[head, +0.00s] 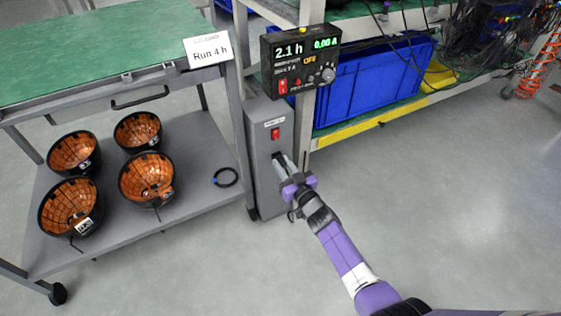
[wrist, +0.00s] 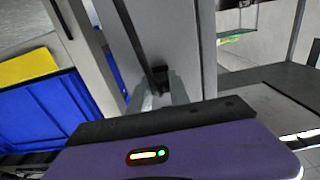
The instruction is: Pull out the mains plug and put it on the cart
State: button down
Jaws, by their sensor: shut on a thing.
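The black mains plug (wrist: 160,76) shows in the wrist view between my fingertips, against the face of a grey box. How deep it sits in the box is hidden. My gripper (head: 283,163) is shut on it; the fingers also show in the wrist view (wrist: 160,98). In the head view the grey box (head: 271,180) stands upright with a red switch (head: 275,134) above my gripper. The cart (head: 205,148) is on the left, with a green top (head: 95,45) and a grey lower shelf.
Several black bowls with copper-coloured insides (head: 147,175) and a black cable coil (head: 226,177) lie on the lower shelf. The green top looks clear except for a "Run 4 h" sign (head: 208,49). A meter (head: 300,60) reads 2.1 h, 0.00 A, OFF. A blue crate (head: 365,85) sits behind.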

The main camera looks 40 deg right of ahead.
jog(key=shift+s, duration=0.15)
dwell(0.8)
jog(key=p+v, duration=0.4)
jog(key=v, duration=0.1)
jog(key=shift+s+a, duration=0.1)
jog(key=shift+s, duration=0.25)
dwell(0.8)
dwell(0.6)
